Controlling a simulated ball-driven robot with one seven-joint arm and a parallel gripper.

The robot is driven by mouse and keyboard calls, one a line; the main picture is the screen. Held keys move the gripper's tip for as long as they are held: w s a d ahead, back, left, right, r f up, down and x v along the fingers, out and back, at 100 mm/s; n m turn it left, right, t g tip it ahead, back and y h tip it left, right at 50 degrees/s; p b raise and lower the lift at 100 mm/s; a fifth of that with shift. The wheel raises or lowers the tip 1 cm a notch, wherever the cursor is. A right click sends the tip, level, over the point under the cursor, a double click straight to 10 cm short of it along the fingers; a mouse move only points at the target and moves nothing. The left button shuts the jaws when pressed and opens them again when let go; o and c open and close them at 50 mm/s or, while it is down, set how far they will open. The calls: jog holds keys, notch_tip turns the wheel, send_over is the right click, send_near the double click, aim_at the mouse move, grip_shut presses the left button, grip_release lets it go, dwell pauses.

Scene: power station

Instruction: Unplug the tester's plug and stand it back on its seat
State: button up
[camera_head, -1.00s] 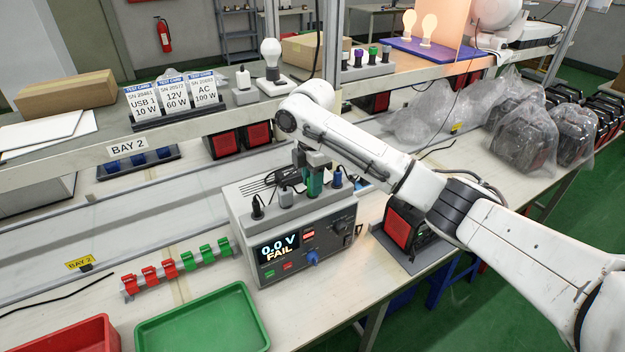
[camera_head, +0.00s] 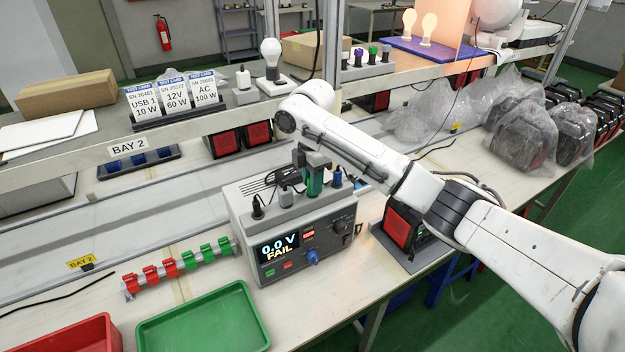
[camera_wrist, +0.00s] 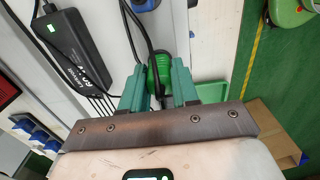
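The tester (camera_head: 322,240) is a grey box on the bench, and its display reads 0.0 V FAIL. Along its top stand a black plug (camera_head: 258,210), a grey-black plug (camera_head: 285,196) and a blue plug (camera_head: 336,179). My gripper (camera_head: 314,188) points down over the row, between the grey-black and blue plugs. In the wrist view, its teal fingers (camera_wrist: 160,88) are closed around a green plug (camera_wrist: 160,68) with a black cable. The fingers mostly hide this plug in the head view, and I cannot tell whether it touches its seat.
A black adapter (camera_wrist: 75,48) lies on the tester. A rack of red and green clips (camera_head: 178,267), a green tray (camera_head: 203,318) and a red tray (camera_head: 75,335) are left of it. A red-faced power station (camera_head: 398,228) stands right. A shelf (camera_head: 230,115) runs behind.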

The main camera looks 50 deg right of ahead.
jog(key=o, duration=0.5)
jog(key=shift+o, duration=0.2)
notch_tip(320, 180, up, 11)
jog(key=shift+f, duration=0.15)
dwell(0.3)
